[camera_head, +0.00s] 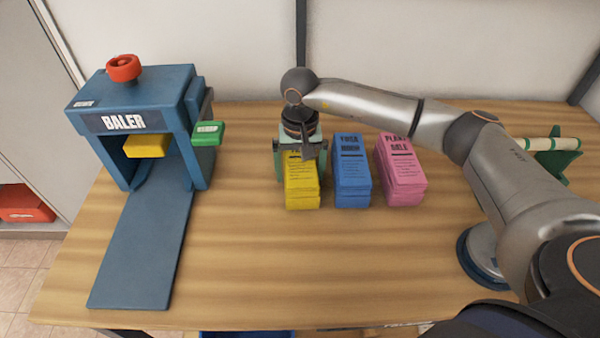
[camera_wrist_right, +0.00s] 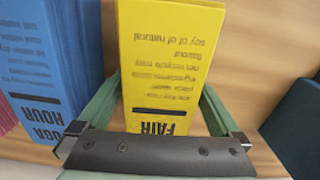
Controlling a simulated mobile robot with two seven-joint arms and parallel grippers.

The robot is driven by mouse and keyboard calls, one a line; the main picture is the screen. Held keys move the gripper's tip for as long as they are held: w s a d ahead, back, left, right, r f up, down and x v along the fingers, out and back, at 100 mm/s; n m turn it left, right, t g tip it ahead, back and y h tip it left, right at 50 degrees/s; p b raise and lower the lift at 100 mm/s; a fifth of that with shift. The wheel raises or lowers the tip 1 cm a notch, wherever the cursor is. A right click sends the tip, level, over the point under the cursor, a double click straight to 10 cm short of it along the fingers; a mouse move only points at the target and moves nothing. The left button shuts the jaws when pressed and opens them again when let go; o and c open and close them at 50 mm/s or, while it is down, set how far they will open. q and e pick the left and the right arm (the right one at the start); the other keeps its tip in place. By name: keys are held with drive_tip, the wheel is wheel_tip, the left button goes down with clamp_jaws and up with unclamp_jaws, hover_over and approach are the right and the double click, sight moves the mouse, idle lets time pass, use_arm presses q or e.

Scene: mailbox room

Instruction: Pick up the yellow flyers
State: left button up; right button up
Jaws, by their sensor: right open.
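The yellow flyers (camera_head: 303,195) stand as a stack on the wooden table, leftmost in a row of three stacks. They also fill the middle of the right wrist view (camera_wrist_right: 168,55), with dark print on the top. My right gripper (camera_head: 300,168) is directly over the stack, pointing down, and hides its back part in the head view. Its green fingers are open, one on each side of the yellow flyers in the right wrist view (camera_wrist_right: 163,98). I cannot tell whether either finger touches the stack. My left gripper is not in view.
Blue flyers (camera_head: 352,180) stand close to the right of the yellow ones, then pink flyers (camera_head: 403,178). A blue baler (camera_head: 186,88) with a red knob (camera_head: 124,67) and a yellow block (camera_head: 147,146) stands at the left, its ramp (camera_head: 143,245) toward the front. The table front (camera_head: 300,270) is clear.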

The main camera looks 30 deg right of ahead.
drive_tip(key=shift+c, duration=0.2)
drive_tip(key=shift+r, duration=0.1)
clamp_jaws()
idle(0.5)
